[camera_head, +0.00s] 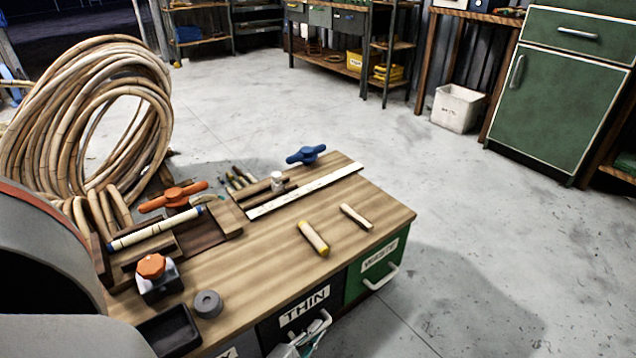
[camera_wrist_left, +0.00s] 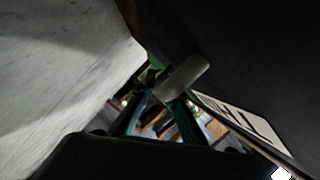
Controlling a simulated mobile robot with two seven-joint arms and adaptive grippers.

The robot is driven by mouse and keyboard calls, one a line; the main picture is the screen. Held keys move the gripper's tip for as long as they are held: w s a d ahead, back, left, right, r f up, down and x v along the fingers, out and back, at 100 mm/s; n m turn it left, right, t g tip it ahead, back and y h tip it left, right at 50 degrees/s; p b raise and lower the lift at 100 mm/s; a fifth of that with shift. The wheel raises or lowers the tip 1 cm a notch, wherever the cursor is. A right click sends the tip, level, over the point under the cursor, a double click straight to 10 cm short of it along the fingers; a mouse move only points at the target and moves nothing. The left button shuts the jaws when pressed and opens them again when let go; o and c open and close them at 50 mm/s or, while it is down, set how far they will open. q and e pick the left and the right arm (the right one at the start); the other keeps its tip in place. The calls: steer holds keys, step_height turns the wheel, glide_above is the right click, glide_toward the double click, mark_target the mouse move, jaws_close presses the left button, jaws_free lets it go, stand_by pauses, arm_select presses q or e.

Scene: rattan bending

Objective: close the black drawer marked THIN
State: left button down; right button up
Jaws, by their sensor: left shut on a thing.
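The black drawer marked THIN (camera_head: 283,331) is in the front of the workbench, at the bottom of the head view. Its white label (camera_head: 304,305) faces out. The front looks about level with the bench front, but I cannot tell whether a small gap is left. My left gripper (camera_head: 316,332) is at the drawer's handle, just below the label, and is shut on it. In the left wrist view the grey handle (camera_wrist_left: 184,80) lies at the fingertips, beside the dark drawer front and the white label (camera_wrist_left: 240,125). My right gripper is not in view.
The green WASTE drawer (camera_head: 365,275) with a pale handle is just to the right. A large rattan coil (camera_head: 90,120) is at left. The floor at right is clear.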

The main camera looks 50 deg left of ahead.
arm_select(q)
steer(key=shift+a, duration=0.4)
steer(key=c, duration=2)
jaws_free()
steer(key=shift+c, duration=0.2)
steer(key=shift+s+d, duration=0.1)
steer(key=shift+s, duration=0.25)
steer(key=f+v, duration=0.3)
steer(key=v, duration=1.1)
steer(key=shift+s+r, duration=0.25)
steer(key=shift+r, duration=0.05)
steer(key=shift+d, duration=0.15)
